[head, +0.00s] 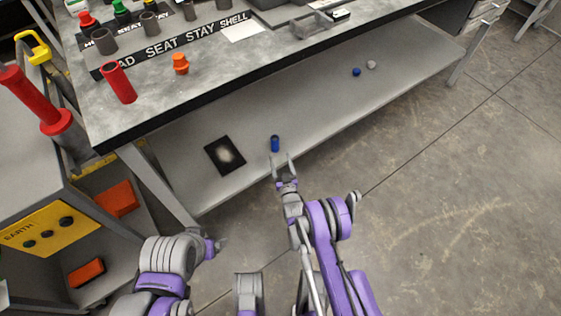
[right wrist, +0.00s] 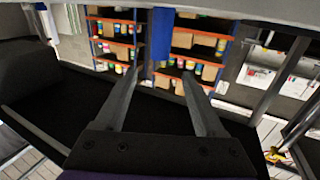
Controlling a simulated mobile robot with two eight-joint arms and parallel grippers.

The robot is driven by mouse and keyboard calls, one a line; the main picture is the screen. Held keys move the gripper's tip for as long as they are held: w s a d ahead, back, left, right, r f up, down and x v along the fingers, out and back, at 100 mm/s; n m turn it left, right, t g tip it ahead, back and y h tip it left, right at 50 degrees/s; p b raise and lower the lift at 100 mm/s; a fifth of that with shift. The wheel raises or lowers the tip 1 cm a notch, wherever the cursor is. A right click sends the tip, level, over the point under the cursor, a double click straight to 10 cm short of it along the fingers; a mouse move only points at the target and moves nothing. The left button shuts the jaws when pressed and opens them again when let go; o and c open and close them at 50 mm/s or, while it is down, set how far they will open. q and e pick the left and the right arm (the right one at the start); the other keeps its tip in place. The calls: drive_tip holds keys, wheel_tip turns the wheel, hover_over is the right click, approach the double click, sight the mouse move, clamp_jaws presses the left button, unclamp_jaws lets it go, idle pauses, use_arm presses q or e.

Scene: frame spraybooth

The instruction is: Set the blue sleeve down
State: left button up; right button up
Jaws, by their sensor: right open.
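The blue sleeve (head: 275,144) stands upright on the grey lower shelf (head: 310,118) under the workbench, near the shelf's front edge. My right gripper (head: 282,160) is open, its two fingers pointing toward the sleeve. In the right wrist view a blue upright shape, which looks like the sleeve (right wrist: 162,36), shows beyond and between the spread fingertips of the right gripper (right wrist: 162,78). A gap seems to lie between fingers and sleeve. My left arm is at the lower left; its gripper (head: 214,246) is small and its jaws are unclear.
A black plate with a pale patch (head: 225,155) lies left of the sleeve. Blue and grey balls (head: 357,72) lie farther right on the shelf. The bench top (head: 215,65) overhangs the shelf. A cart with a yellow panel (head: 50,231) stands left. Open floor lies right.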

drive_tip(key=w+d+r+g+h, duration=0.1)
drive_tip(key=d+r+g, duration=0.15)
drive_tip(key=r, duration=0.45)
drive_tip(key=w+d+r+g, duration=0.1)
drive_tip(key=d+r, duration=0.2)
drive_tip(key=r, duration=0.4)
drive_tip(key=s+d+r+m+g+h, duration=0.1)
drive_tip(key=s+d+r+g, duration=0.2)
drive_tip(key=s+d+r, duration=0.35)
drive_tip(key=s+d+r+g+h, duration=0.15)
drive_tip(key=s+r, duration=0.25)
drive_tip(key=s, duration=0.4)
drive_tip(key=s+d+r+g, duration=0.1)
drive_tip(key=s+d+r, duration=0.1)
drive_tip(key=s+r, duration=0.35)
use_arm(q)
drive_tip(key=shift+s, duration=0.4)
use_arm(e)
drive_tip(key=s+d+f+g, duration=0.1)
drive_tip(key=s+g, duration=0.1)
drive_tip(key=s, duration=0.9)
drive_tip(key=s+d+f+m+g, duration=0.1)
drive_tip(key=s+d+g, duration=0.1)
drive_tip(key=s, duration=0.9)
drive_tip(key=shift+s+d+f+m, duration=0.25)
drive_tip(key=shift+s+f+m, duration=0.05)
drive_tip(key=shift+s, duration=0.05)
